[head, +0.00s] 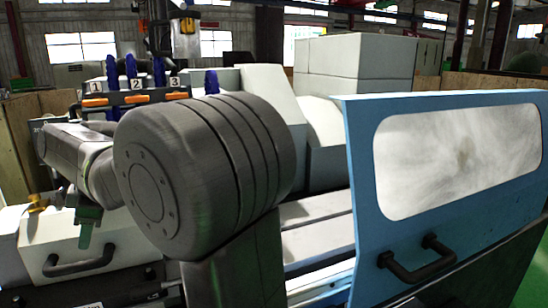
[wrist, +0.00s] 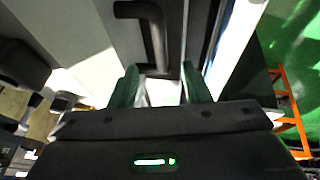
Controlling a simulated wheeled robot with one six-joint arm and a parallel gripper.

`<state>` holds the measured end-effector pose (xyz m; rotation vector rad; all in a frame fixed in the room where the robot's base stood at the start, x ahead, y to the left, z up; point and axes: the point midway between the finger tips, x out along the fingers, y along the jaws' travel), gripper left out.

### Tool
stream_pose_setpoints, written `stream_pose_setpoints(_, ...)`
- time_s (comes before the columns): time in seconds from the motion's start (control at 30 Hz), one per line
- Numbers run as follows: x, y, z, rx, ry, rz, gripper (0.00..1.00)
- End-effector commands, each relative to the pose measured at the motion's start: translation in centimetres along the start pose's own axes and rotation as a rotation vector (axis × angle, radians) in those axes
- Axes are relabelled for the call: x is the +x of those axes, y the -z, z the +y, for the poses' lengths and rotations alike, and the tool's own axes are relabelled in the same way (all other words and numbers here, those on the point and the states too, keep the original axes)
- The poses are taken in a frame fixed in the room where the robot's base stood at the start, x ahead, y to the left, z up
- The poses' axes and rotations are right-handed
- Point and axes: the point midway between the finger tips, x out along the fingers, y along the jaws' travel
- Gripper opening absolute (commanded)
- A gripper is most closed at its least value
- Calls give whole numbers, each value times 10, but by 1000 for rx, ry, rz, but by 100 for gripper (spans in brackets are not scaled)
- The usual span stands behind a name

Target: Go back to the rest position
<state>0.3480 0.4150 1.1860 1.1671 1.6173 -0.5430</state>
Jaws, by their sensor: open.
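My gripper (head: 88,228) shows in the head view at the left, with green fingers pointing down above a pale machine cover. In the wrist view its two green fingers (wrist: 162,88) stand apart, with nothing seen held between them. A black bar handle (wrist: 158,35) lies beyond the fingertips there; I cannot tell whether they touch it. In the head view a black handle (head: 78,266) sits on the pale cover, just below the fingers. My dark arm fills the middle of the head view and hides part of the machine.
A blue door (head: 358,190) with a window and a black handle (head: 418,262) stands at the right. An orange frame (wrist: 285,100) stands on green floor at the right of the wrist view.

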Motion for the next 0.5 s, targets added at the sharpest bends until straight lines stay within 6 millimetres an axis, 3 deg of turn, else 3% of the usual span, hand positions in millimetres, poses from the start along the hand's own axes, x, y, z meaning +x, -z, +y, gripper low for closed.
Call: stream_pose_setpoints(0.5, 100, -2, 0, 2, 0, 0, 43)
